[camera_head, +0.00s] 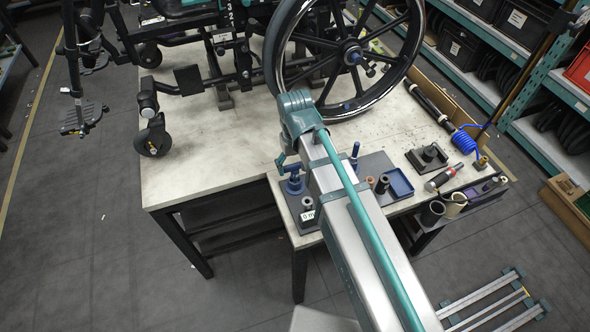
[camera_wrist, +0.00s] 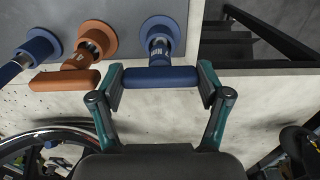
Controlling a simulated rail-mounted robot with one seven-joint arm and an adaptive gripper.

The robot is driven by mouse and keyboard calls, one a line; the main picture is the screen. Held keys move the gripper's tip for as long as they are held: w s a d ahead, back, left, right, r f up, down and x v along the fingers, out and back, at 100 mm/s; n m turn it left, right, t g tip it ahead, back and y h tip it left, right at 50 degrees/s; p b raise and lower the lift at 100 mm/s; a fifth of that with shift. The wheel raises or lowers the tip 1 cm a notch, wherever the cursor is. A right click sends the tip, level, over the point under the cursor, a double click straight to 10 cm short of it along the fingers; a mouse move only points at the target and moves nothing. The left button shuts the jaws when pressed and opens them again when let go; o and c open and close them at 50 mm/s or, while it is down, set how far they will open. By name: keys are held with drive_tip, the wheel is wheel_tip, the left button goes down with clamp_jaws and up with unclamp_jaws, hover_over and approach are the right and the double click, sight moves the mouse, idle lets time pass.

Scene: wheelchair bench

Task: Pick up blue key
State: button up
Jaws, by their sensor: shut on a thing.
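The blue key (camera_wrist: 160,79) has a blue T-shaped handle on a short metallic shaft. In the wrist view its handle lies crosswise between the two fingers of my gripper (camera_wrist: 161,86), which is shut on the handle's ends. The shaft runs toward a round blue collar (camera_wrist: 160,29) on a grey board. In the head view the blue key (camera_head: 292,184) stands at the left part of the grey board, with a teal finger of my gripper (camera_head: 282,161) beside it. The rest of the gripper is largely hidden by my arm there.
Left of it in the wrist view are an orange key (camera_wrist: 65,81) and another blue key (camera_wrist: 12,70). The head view shows a wheelchair wheel (camera_head: 281,62), a bench (camera_head: 215,165), a blue tray (camera_head: 399,183) and a black holder (camera_head: 428,157).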

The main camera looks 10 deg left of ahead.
drive_tip(key=shift+r, duration=0.15)
drive_tip(key=shift+r, duration=0.75)
drive_tip(key=s+d+r+b, duration=0.3)
drive_tip(key=s+d+r, duration=0.3)
drive_tip(key=d+r, duration=0.5)
drive_tip(key=shift+s+d+r, duration=0.15)
drive_tip(key=shift+d, duration=0.6)
